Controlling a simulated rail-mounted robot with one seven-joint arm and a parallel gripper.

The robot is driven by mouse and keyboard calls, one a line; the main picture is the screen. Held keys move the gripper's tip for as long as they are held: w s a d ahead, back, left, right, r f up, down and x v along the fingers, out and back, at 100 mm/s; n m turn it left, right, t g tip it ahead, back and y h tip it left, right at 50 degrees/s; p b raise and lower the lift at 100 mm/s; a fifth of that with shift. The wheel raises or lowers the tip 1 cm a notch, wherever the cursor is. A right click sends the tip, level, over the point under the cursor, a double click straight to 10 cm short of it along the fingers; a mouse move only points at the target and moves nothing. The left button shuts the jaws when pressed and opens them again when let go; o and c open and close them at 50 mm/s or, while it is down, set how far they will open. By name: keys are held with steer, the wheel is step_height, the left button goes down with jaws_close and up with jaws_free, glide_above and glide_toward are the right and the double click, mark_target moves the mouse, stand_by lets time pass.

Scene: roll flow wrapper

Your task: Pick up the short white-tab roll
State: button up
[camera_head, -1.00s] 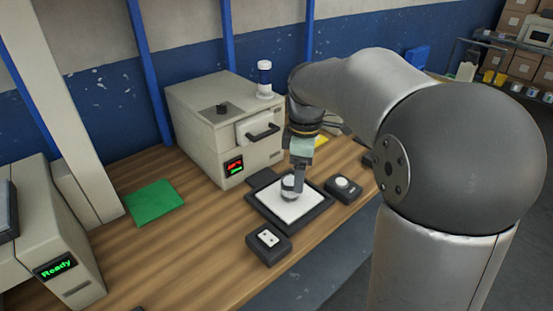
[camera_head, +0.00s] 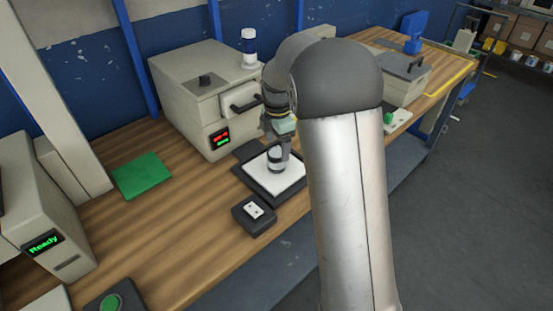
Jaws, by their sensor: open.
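A short cylinder with white and dark bands (camera_head: 275,162), seemingly the short white-tab roll, stands on the white surface of a black-framed pad (camera_head: 264,188). My gripper (camera_head: 279,150) points down right at this roll, with its fingers beside or around its upper part. The gripper is open; whether a finger touches the roll is too small to tell.
A small black box with a white plate (camera_head: 254,213) sits just in front of the pad. A green sheet (camera_head: 141,175) lies at left. A beige unit with a "Ready" display (camera_head: 42,243) stands at far left. My arm covers the bench right of the pad.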

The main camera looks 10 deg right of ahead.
mark_target(277, 153)
steer(key=shift+a+f+p, duration=0.1)
steer(key=shift+f+p, duration=0.5)
steer(key=shift+f, duration=2.4)
steer(key=c, duration=1.1)
steer(key=shift+c, duration=0.6)
steer(key=shift+r, duration=0.2)
